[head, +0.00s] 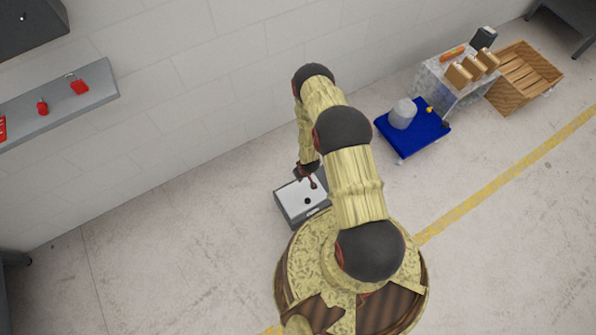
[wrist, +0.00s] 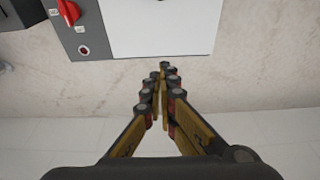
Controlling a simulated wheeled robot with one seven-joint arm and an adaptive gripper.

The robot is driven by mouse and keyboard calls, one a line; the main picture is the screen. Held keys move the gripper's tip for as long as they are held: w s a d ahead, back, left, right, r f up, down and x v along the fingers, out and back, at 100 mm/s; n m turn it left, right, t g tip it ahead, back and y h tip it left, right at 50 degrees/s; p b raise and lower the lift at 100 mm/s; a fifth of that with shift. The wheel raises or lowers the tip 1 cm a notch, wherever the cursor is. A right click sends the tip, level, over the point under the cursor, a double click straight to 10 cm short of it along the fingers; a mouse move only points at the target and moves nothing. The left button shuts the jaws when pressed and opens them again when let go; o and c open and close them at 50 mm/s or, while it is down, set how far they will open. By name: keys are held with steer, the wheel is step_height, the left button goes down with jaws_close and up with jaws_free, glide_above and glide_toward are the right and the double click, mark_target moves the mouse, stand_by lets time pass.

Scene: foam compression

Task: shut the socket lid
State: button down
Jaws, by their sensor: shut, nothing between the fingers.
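A grey box (head: 290,214) with a white top face stands on the floor close in front of my base in the head view. A small dark round spot (head: 307,201) shows on that face. In the wrist view, a grey unit (wrist: 88,32) with a white panel (wrist: 165,25) fills the top edge, cut off by the frame. I cannot tell which part is the socket lid or how it stands. My gripper (wrist: 164,68) is shut and empty, its fingertips just below the panel's edge in the picture. In the head view my gripper (head: 312,183) is over the box, partly hidden by my arm.
A red knob (wrist: 68,11) and a small round button (wrist: 84,50) sit on the grey unit. A wall shelf (head: 60,105) holds red items.

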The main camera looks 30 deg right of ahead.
steer(key=s+t, duration=0.1)
steer(key=s, duration=0.1)
steer(key=t+b, duration=0.1)
steer(key=b, duration=0.4)
glide_above(311, 206)
steer(key=w, duration=0.1)
step_height(311, 206, down, 8)
steer(key=shift+w+a+r, duration=0.1)
steer(key=shift+w+r, duration=0.05)
steer(key=shift+r, duration=0.1)
steer(key=shift+s+f+b, duration=0.25)
steer(key=shift+s+f, duration=0.05)
steer(key=shift+f, duration=0.2)
steer(key=shift+s+f+b, duration=0.2)
steer(key=shift+s+f, duration=0.1)
steer(key=shift+f, duration=0.2)
